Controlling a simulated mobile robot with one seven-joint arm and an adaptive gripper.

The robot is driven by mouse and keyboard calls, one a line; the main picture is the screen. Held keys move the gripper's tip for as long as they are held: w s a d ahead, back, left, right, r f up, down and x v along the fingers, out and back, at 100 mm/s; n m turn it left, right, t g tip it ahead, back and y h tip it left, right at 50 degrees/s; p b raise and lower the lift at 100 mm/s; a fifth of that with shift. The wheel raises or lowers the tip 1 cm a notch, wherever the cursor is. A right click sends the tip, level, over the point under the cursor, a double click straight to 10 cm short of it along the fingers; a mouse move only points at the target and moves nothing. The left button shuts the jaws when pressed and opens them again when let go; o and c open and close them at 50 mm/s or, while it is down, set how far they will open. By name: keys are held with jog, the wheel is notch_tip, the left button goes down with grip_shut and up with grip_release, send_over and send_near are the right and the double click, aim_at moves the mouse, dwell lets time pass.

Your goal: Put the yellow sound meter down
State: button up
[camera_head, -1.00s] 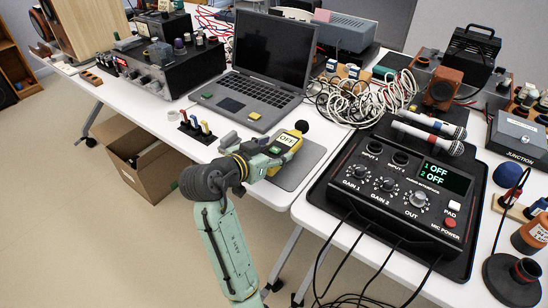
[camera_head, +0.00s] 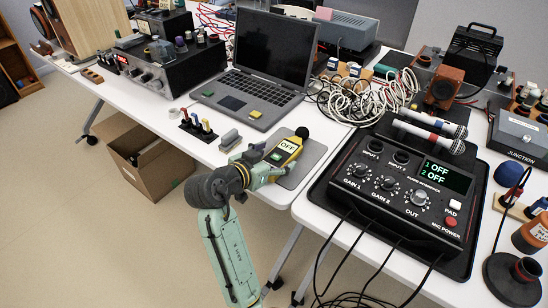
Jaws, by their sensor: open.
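The yellow sound meter (camera_head: 285,152) has a black round tip and a label reading OFF. It appears to lie on the grey mat (camera_head: 301,174) at the near edge of the left table, its tip pointing away from me. My gripper (camera_head: 269,163) is open at the meter's near end, with its fingers close around that end. Whether a finger still touches the meter I cannot tell. The gripper hides part of the meter's near end and of the mat's left side.
A small grey block (camera_head: 229,139) lies left of my gripper, beyond it an open laptop (camera_head: 262,100). A black audio mixer (camera_head: 400,190) stands on a tray to the right. Tangled white cables (camera_head: 365,100) lie behind. A cardboard box (camera_head: 150,160) is on the floor.

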jog(key=shift+r, duration=0.2)
jog(key=b+v, duration=0.1)
jog(key=v, duration=1.1)
